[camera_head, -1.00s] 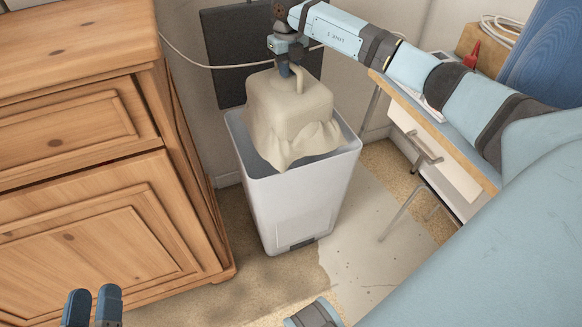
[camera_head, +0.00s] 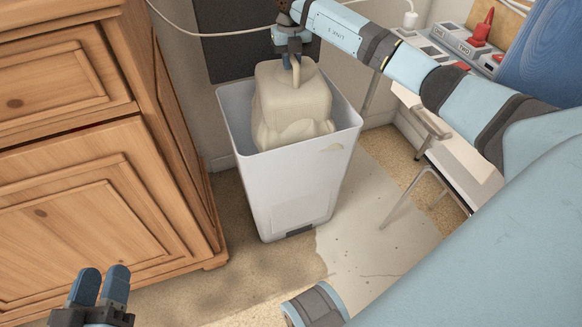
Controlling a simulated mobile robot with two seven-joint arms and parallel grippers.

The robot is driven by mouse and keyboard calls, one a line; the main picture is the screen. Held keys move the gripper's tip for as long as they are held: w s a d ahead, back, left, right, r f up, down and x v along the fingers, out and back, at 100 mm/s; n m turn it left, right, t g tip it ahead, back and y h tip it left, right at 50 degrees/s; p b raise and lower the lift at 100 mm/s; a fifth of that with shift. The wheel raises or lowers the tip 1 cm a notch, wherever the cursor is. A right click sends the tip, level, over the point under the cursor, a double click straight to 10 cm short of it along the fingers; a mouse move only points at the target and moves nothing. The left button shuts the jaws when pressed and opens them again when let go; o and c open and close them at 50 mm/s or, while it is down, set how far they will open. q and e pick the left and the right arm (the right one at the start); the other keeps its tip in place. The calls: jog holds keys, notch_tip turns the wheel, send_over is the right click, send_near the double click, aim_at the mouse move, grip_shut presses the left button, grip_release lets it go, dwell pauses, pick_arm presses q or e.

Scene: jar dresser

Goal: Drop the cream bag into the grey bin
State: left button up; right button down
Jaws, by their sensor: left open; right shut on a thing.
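The cream bag (camera_head: 290,100) is bulky and boxy, with a handle loop at its top. My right gripper (camera_head: 295,62) is shut on that loop and holds the bag upright. The bag's lower part is inside the mouth of the grey bin (camera_head: 298,195), and its top stands above the rim. The bag's bottom is hidden behind the bin's front wall, so I cannot tell whether it touches the floor of the bin. My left gripper (camera_head: 102,284) is open and empty at the lower left, in front of the wooden dresser, well away from the bin.
The wooden dresser (camera_head: 95,190) fills the left side, close to the bin. A dark panel (camera_head: 236,58) leans on the wall behind the bin. A desk with red-and-grey items (camera_head: 470,50) stands at the right, with metal legs near the bin. Floor in front is clear.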

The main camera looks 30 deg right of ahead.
jog(key=shift+f, duration=0.3)
pick_arm(q)
jog(key=shift+d+f, duration=0.3)
jog(key=shift+f, duration=0.25)
pick_arm(e)
jog(key=c, duration=1)
grip_release()
pick_arm(q)
notch_tip(320, 180, up, 7)
jog(key=t+p, duration=0.2)
jog(key=p, duration=0.2)
jog(key=shift+s+a+n, duration=0.2)
jog(key=shift+a+n, duration=0.1)
jog(key=shift+a, duration=0.05)
pick_arm(e)
notch_tip(320, 180, up, 14)
jog(key=shift+f, duration=0.1)
pick_arm(q)
jog(key=shift+f, duration=0.1)
